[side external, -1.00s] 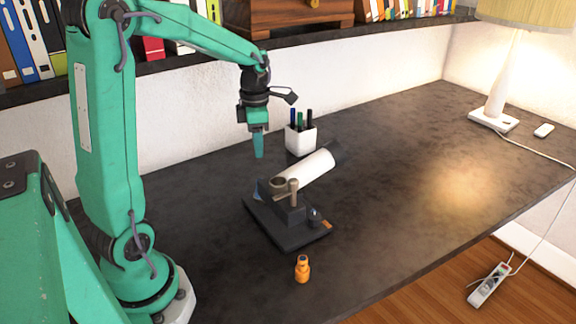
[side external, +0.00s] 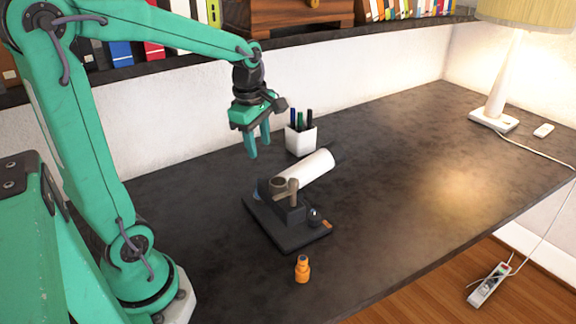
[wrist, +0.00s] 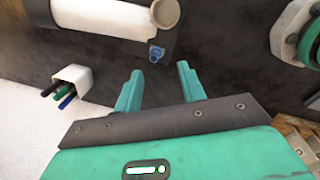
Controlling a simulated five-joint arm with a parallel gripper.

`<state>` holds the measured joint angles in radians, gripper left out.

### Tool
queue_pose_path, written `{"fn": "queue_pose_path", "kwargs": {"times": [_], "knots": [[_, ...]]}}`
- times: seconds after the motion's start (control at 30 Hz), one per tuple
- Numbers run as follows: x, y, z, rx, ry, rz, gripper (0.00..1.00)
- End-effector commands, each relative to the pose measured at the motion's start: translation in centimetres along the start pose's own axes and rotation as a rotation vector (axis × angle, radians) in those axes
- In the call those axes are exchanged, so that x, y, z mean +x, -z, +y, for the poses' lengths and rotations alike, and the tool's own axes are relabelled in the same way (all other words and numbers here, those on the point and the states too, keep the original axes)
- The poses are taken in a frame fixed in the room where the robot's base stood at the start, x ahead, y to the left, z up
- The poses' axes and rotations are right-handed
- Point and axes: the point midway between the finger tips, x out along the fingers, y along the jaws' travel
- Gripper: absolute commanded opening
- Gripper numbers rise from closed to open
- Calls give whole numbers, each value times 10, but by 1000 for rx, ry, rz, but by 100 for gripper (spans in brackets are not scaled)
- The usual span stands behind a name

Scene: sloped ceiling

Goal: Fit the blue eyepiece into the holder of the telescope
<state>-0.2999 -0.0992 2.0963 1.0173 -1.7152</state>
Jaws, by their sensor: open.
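The blue eyepiece (wrist: 156,53) shows in the wrist view beside the telescope, just beyond and between my fingertips. In the side view only a blue patch (side external: 258,194) shows at the left of the telescope mount, mostly hidden. The telescope has a white tube (side external: 304,171) on a dark base (side external: 285,236). Its round tan holder (side external: 278,183) has an open top; it also shows in the wrist view (wrist: 165,12). My gripper (side external: 260,149) is open and empty, above the table behind the telescope. Its two fingers (wrist: 159,71) point toward the eyepiece.
An orange bottle-like piece (side external: 302,270) stands in front of the base. A white pen cup (side external: 300,139) with several pens stands behind the tube, close to the right of my gripper. A lamp (side external: 497,90) stands far right.

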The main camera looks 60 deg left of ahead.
Motion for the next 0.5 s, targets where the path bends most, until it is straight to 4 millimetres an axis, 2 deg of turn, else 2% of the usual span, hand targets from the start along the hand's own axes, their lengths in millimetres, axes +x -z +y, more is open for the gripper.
{"fn": "queue_pose_path", "kwargs": {"times": [0.2, 0.5], "knots": [[-19, -17, -27, 406, -79, -9, 40], [-37, -32, -64, 959, -188, 17, 40]]}}
